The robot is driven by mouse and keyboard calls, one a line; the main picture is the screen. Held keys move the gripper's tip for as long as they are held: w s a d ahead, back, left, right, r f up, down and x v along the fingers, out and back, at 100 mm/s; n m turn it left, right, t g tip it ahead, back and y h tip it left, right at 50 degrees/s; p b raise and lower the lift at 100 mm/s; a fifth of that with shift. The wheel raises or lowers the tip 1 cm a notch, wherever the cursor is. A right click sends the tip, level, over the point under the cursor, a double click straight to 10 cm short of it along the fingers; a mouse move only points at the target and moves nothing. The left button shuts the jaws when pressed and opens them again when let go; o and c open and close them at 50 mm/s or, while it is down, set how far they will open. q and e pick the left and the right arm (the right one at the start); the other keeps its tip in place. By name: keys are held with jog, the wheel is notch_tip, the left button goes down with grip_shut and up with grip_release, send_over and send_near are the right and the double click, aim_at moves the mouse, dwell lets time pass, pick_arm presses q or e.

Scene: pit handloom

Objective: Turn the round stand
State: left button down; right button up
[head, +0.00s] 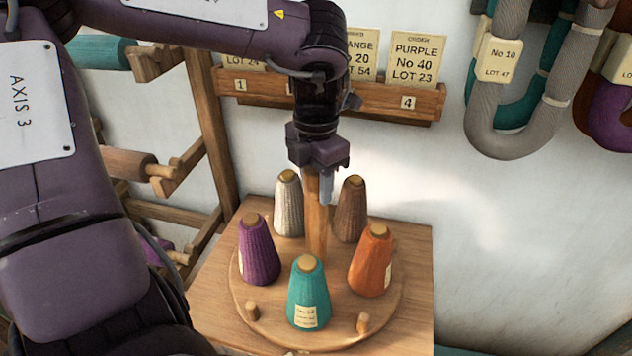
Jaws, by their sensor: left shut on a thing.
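The round stand (337,336) is a wooden disc with an upright central post (315,235), set on a square wooden table top. Several yarn cones stand around the post: white (289,208), brown (351,212), orange (371,264), teal (308,296) and purple (258,253). Two short pegs show at its front rim, a left one (252,311) and a right one (363,323). My left gripper (318,185) points down over the middle of the stand and is shut on the top of the post. My right gripper is not in view.
The table top (415,270) is bare at its right side. Behind is a wall rail (380,100) with order cards, one reading PURPLE No 40 LOT 23 (412,58). A grey hank (500,110) hangs at right. A wooden rack (205,120) with spools stands at left.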

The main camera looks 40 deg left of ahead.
pick_arm(q)
jog(key=shift+n+b, duration=0.45)
jog(key=shift+n, duration=1.45)
jog(key=shift+r+n+b, duration=0.1)
jog(key=shift+n+b, duration=0.2)
jog(key=shift+n, duration=0.9)
jog(key=shift+w+n+b, duration=0.1)
jog(key=shift+n+b, duration=0.4)
jog(key=shift+n, duration=2.4)
jog(key=shift+n+b, duration=0.35)
jog(key=shift+n, duration=0.05)
jog(key=shift+r, duration=0.1)
jog(key=c, duration=1.2)
grip_release()
jog(key=o, duration=0.3)
